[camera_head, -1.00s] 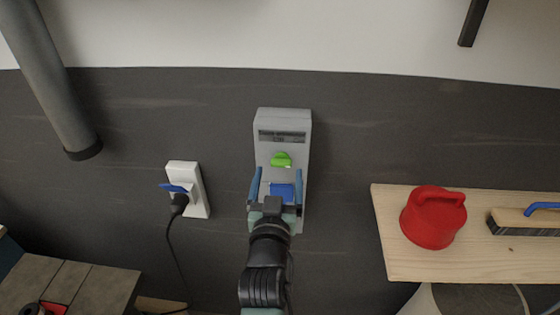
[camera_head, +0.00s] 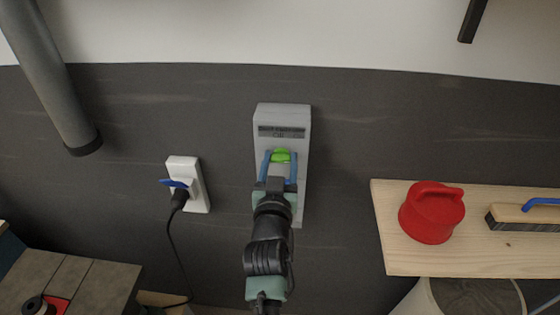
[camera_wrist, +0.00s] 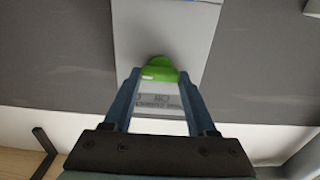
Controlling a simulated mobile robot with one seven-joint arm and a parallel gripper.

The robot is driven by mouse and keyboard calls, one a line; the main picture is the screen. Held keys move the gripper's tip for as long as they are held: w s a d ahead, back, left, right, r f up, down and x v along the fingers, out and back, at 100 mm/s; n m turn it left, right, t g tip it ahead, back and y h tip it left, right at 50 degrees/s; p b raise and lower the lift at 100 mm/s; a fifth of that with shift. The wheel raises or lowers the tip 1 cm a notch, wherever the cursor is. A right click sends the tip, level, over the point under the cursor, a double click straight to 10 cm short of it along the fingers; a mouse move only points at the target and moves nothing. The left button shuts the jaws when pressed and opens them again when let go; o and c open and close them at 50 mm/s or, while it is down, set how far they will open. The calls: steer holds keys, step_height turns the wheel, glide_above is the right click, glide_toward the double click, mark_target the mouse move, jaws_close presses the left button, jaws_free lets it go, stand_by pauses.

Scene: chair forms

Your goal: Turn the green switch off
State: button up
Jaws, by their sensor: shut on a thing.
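The green switch (camera_head: 281,155) is a rounded knob on the upper part of a grey wall box (camera_head: 283,117), below a dark label strip. My gripper (camera_head: 280,160) reaches it from below with its two blue fingers, one on each side of the knob. In the wrist view, the green switch (camera_wrist: 160,69) sits between the fingertips of my gripper (camera_wrist: 159,76), which is shut on it. The lettering on the box is too small to read surely. My gripper and wrist cover the lower part of the box in the head view.
A white wall socket (camera_head: 197,187) with a black plug and cable is to the left. A wooden shelf (camera_head: 400,262) at the right carries a red lidded object (camera_head: 432,213) and a brush (camera_head: 525,216). A grey pipe (camera_head: 62,90) hangs at the upper left.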

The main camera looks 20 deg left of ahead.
steer(key=c, duration=0.4)
steer(key=shift+c, duration=0.2)
steer(key=shift+n, duration=0.3)
steer(key=n, duration=0.3)
steer(key=shift+n, duration=0.3)
steer(key=n, duration=0.3)
steer(key=shift+a+n, duration=0.1)
steer(key=shift+n, duration=0.2)
steer(key=n+p, duration=0.1)
steer(key=n, duration=0.4)
steer(key=shift+a+f+n, duration=0.1)
steer(key=shift+n, duration=0.2)
steer(key=shift+f+n+p, duration=0.15)
steer(key=shift+n+p, duration=0.45)
steer(key=shift+n, duration=1.6)
